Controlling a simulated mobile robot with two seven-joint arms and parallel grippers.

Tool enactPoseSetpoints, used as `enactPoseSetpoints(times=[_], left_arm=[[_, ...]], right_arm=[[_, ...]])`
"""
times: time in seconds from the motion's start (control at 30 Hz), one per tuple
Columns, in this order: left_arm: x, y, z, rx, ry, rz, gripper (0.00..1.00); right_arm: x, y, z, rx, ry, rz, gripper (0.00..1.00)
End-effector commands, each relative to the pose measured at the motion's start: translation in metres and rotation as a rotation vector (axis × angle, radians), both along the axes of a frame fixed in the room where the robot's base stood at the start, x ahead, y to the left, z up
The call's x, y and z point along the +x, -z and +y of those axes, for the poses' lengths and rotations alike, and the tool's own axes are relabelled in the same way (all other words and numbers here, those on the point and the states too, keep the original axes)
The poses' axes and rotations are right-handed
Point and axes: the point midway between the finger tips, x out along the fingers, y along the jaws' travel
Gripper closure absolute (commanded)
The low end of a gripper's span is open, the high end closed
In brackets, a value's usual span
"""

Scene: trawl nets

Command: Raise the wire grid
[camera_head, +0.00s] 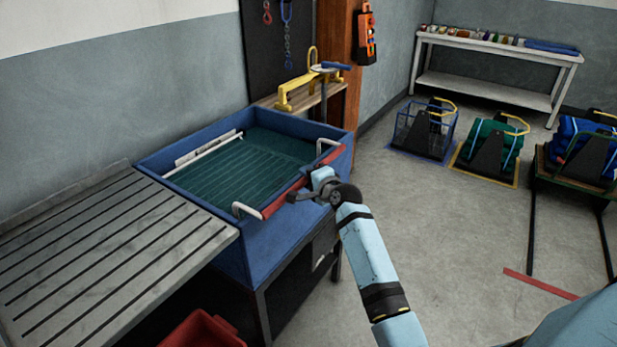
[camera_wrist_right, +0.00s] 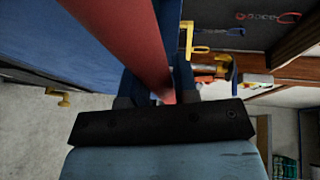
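The wire grid (camera_head: 225,174) lies low in the blue tank (camera_head: 158,163), over dark green water or netting. White bent handles (camera_head: 245,210) stand at the tank's near side, with a red bar (camera_head: 285,197) running between them along the rim. My right gripper (camera_head: 310,187) is at this red bar, near its right part. In the right wrist view the red bar (camera_wrist_right: 140,40) runs down between the two spread fingers (camera_wrist_right: 157,88), which look apart from it. Contact at the fingertips is hidden. My left gripper is not in view.
A slatted grey table (camera_head: 100,250) adjoins the tank at left. A red bin (camera_head: 200,330) is below. A yellow lifting frame (camera_head: 298,88) sits on a wooden shelf behind. Several net crates (camera_head: 425,128) stand at right. The floor (camera_head: 430,225) between is clear.

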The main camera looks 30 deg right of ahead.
Motion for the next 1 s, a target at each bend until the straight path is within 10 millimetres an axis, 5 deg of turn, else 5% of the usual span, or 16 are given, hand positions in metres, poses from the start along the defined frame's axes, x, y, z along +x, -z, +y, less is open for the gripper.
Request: enactPoseSetpoints(times=[0.03, 0.1, 0.47, 1.0], left_arm=[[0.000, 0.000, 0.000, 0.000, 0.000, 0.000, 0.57], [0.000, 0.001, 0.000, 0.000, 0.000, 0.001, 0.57], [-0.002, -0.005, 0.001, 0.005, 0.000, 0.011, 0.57], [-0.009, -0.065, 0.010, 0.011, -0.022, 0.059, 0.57]], right_arm=[[0.000, 0.000, 0.000, 0.000, 0.000, 0.000, 0.84], [0.000, 0.000, 0.000, 0.000, 0.000, 0.000, 1.00], [0.001, -0.011, 0.000, -0.004, 0.000, 0.011, 1.00], [0.030, -0.105, 0.007, -0.070, 0.000, 0.169, 1.00]])
